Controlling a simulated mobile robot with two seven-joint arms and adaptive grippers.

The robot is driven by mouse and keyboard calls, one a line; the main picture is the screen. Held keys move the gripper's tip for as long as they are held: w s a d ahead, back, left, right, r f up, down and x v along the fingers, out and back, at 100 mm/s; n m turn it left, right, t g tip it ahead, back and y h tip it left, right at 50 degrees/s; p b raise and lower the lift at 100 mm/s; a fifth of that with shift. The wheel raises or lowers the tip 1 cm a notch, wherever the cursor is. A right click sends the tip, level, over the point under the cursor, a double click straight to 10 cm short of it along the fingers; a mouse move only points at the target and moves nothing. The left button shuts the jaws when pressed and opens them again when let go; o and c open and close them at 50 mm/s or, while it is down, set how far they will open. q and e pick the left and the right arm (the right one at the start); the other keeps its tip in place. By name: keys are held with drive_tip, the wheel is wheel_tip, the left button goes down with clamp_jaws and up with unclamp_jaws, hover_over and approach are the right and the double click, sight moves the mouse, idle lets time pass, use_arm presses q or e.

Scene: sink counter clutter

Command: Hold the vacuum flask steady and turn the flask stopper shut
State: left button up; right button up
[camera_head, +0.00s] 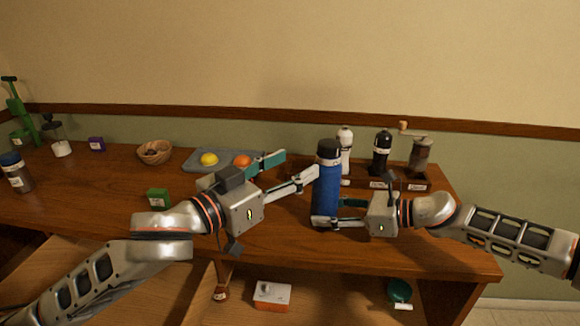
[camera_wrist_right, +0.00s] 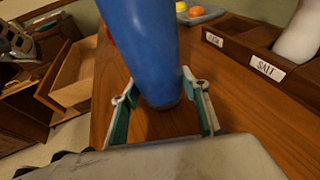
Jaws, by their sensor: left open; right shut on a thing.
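The vacuum flask (camera_head: 326,190) is a tall blue cylinder standing upright near the counter's front edge. Its dark stopper (camera_head: 329,149) sits on top with a light mark on its side. My right gripper (camera_head: 332,212) is shut on the flask low on its body. The right wrist view shows the blue flask (camera_wrist_right: 145,45) between the two finger pads. My left gripper (camera_head: 298,168) is open and empty, to the left of the flask's upper part. One of its fingers reaches close to the flask; I cannot tell whether it touches.
Behind the flask, a labelled rack (camera_head: 415,186) holds a white mill, a black mill and a grinder (camera_head: 420,155). A tray (camera_head: 190,161) with a lemon and an orange, a wooden bowl (camera_head: 154,152) and a green box (camera_head: 158,197) stand left. Open drawers (camera_head: 180,285) lie below.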

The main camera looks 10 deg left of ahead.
drive_tip(key=o, duration=0.9)
